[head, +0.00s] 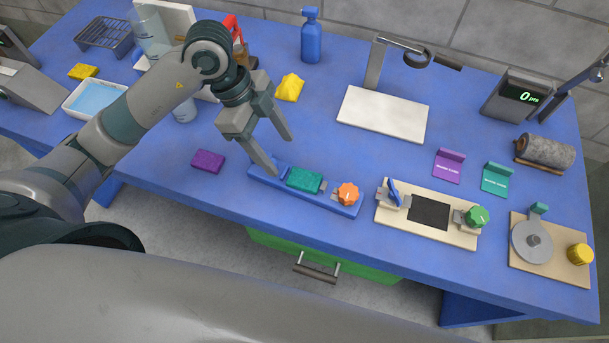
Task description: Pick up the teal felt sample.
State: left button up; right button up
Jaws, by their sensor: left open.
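The teal felt sample (305,180) is a small dark teal block. It lies in a long blue clamp fixture (334,207) with an orange knob (347,194) at its right end. My left gripper (282,156) is open and empty, its two fingers pointing down to the right. Its lower fingertip shows just left of the teal sample, above the fixture's left end. I cannot tell how high it is above the fixture. My right gripper is not in view.
A purple felt block (208,161) lies left of the fixture. A beige board (448,237) with a black pad and green knob stands to the right. A white plate (382,114) lies behind. The blue table's front edge is close to the fixture.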

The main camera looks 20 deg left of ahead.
aim_at(299, 177)
pick_arm(q)
jog(key=shift+p+x, duration=0.35)
jog(key=shift+x, duration=1.85)
jog(key=shift+w+d+f+p, duration=0.1)
jog(key=shift+d+f+p, duration=0.2)
jog(key=shift+f+p, duration=0.25)
jog(key=p+x, duration=0.1)
jog(key=x, duration=0.2)
jog(key=shift+w, duration=0.1)
jog(key=shift+d+f, duration=0.2)
jog(key=shift+f, duration=0.25)
jog(key=c, duration=1.1)
